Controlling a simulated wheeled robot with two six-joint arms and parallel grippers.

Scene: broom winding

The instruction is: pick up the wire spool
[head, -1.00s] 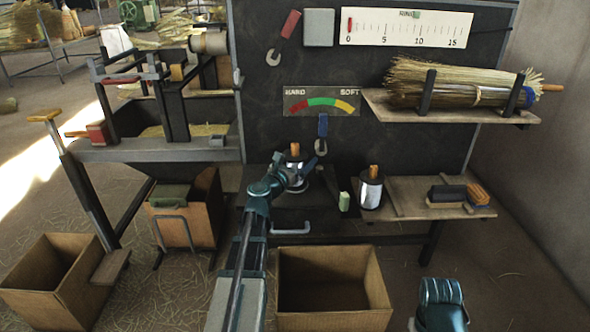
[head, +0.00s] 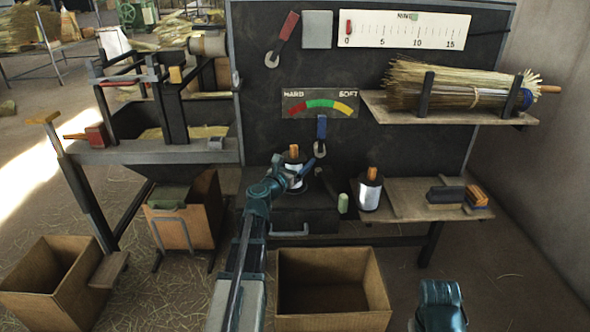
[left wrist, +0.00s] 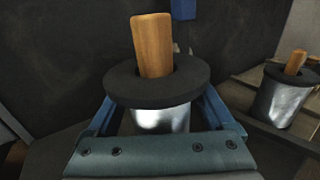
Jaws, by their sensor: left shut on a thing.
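A wire spool (head: 295,172) with a dark flange, silvery winding and wooden peg stands at the back of the bench, in front of the dark panel. My left gripper (head: 296,182) is shut on it; in the left wrist view the blue fingers clasp both sides of the spool (left wrist: 160,118) below its top flange. The spool is upright, and its lower end is hidden by the gripper. A second wire spool (head: 369,190) stands to the right on the bench, also in the left wrist view (left wrist: 287,97). Only part of my right arm shows at the bottom right; its gripper is out of view.
Brushes (head: 447,195) lie at the bench's right end. An open cardboard box (head: 333,318) sits in front. A shelf (head: 450,112) with a straw bundle hangs above right.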

